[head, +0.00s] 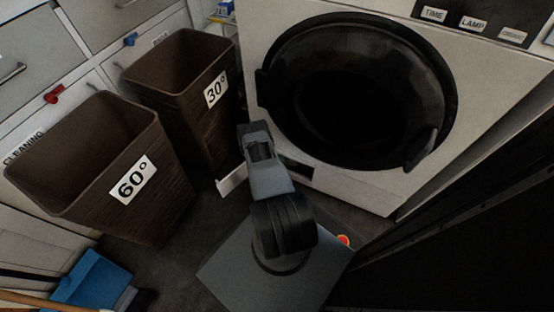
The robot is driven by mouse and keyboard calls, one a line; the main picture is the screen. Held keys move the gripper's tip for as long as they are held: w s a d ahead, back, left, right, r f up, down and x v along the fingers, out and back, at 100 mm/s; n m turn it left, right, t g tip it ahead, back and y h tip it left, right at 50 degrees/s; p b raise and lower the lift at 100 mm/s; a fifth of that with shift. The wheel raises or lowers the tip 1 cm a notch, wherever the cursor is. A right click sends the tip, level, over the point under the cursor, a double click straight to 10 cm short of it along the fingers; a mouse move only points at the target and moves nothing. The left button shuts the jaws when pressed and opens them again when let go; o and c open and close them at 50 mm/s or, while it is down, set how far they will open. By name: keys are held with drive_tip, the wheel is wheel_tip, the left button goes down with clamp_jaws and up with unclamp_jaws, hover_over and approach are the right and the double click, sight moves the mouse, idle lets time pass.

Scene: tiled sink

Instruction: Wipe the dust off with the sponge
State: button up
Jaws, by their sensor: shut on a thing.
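No sponge and no dust can be made out in the head view. My arm rises from my base at the bottom middle and points up the picture, ending in a dark joint in front of the washing machine (335,183). My gripper cannot be made out; it is hidden or outside the view, so what it holds does not show. The machine's large round door (355,90) is dark, and its inside cannot be seen.
Two brown bins, one labelled 60° (95,165) and one labelled 30° (180,85), stand left of my arm. A blue dustpan (92,280) lies at the lower left. A dark panel (470,230) closes off the right. Some grey floor (185,255) is clear.

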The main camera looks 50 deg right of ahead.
sight(288, 160)
drive_tip(key=shift+s+d+f+m+g+b, duration=0.1)
drive_tip(key=shift+s+f+m+g+b, duration=0.2)
drive_tip(key=shift+s+g, duration=0.35)
drive_tip(key=shift+s+d+f+m+g+b, duration=0.15)
drive_tip(key=shift+s+f+g, duration=0.2)
drive_tip(key=shift+s, duration=0.45)
drive_tip(key=shift+s+f+m+g+b, duration=0.1)
drive_tip(key=shift+s+f+m+g, duration=0.2)
drive_tip(key=shift+s+g, duration=0.35)
drive_tip(key=shift+w+a+r+b, duration=0.1)
drive_tip(key=shift+w+a+b, duration=0.15)
drive_tip(key=shift+w, duration=0.75)
drive_tip(key=shift+w+a+b, duration=0.1)
drive_tip(key=shift+w+b, duration=0.15)
drive_tip(key=shift+w, duration=0.8)
drive_tip(key=shift+w+a+r+b, duration=0.1)
drive_tip(key=shift+w+a+b, duration=0.15)
drive_tip(key=shift+w, duration=0.75)
drive_tip(key=shift+s+a+p, duration=0.25)
drive_tip(key=shift+a, duration=0.7)
drive_tip(key=shift+s+a+p, duration=0.2)
drive_tip(key=shift+s+a, duration=0.05)
drive_tip(key=shift+a, duration=0.7)
drive_tip(key=shift+s+a+p, duration=0.25)
drive_tip(key=shift+a, duration=0.7)
drive_tip(key=shift+a, duration=0.1)
drive_tip(key=shift+s+a+p, duration=0.15)
drive_tip(key=shift+a, duration=0.55)
drive_tip(key=shift+s+a+p, duration=0.15)
drive_tip(key=shift+a, duration=0.55)
